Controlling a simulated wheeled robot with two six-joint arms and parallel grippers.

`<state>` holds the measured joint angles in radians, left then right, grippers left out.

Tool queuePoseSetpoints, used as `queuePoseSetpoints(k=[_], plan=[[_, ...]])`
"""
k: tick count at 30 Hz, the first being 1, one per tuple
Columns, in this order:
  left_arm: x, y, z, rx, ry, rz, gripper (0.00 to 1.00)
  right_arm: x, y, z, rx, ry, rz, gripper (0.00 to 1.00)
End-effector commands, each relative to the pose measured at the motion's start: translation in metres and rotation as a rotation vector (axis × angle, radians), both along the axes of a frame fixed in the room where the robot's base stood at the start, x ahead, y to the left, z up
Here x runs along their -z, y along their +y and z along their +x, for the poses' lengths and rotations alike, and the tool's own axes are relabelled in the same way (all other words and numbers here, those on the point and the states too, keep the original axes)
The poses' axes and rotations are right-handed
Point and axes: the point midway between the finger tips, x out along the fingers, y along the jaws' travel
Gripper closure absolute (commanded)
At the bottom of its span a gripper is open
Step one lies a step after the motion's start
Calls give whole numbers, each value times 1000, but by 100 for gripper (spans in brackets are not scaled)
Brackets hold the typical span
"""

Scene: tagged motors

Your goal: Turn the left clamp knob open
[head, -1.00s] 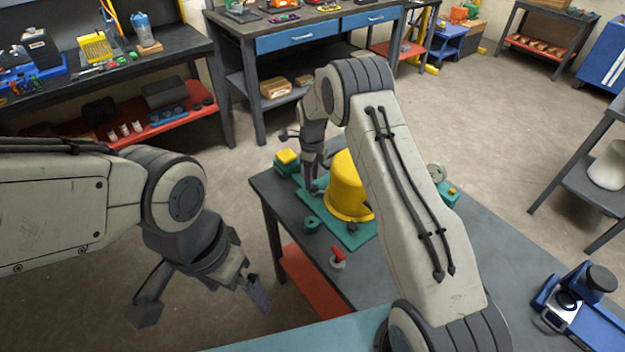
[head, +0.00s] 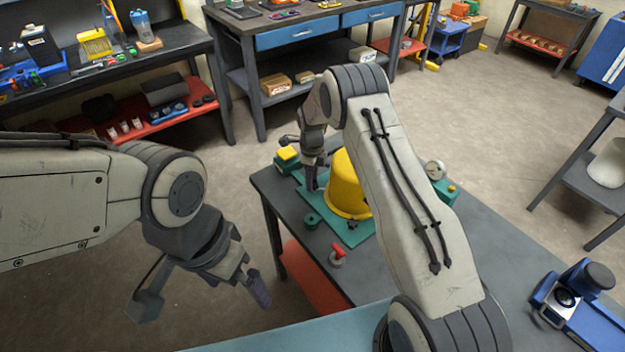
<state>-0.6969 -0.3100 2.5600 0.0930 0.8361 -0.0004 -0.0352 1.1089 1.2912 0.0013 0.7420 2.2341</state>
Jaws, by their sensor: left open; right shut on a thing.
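The yellow motor housing (head: 345,188) stands upright on a teal base plate (head: 352,237) on the dark table. My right gripper (head: 312,186) points down at the left side of the housing, low over the plate. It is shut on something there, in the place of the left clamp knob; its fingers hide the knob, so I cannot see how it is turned. A small dark clamp part (head: 352,225) shows at the front of the housing. My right forearm covers the housing's right side. My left gripper (head: 252,284) is open and empty, off the table's left edge.
A teal box with a yellow top (head: 287,157) sits at the table's back left corner. A round teal piece (head: 311,221) and a red-topped piece (head: 337,254) stand in front. A blue device (head: 574,305) is at the right. The table between is clear.

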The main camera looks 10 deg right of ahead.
Motion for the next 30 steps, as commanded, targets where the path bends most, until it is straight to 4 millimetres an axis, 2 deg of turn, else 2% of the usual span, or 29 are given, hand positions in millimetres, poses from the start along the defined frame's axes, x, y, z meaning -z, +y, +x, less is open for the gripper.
queuePoseSetpoints(k=[8,30], plan=[[10,0,0,0,0,0,0,1,0,0,-157,-3,-2,100],[34,0,0,0,0,0,0,0,0,-4,-849,-5,-4,100]])
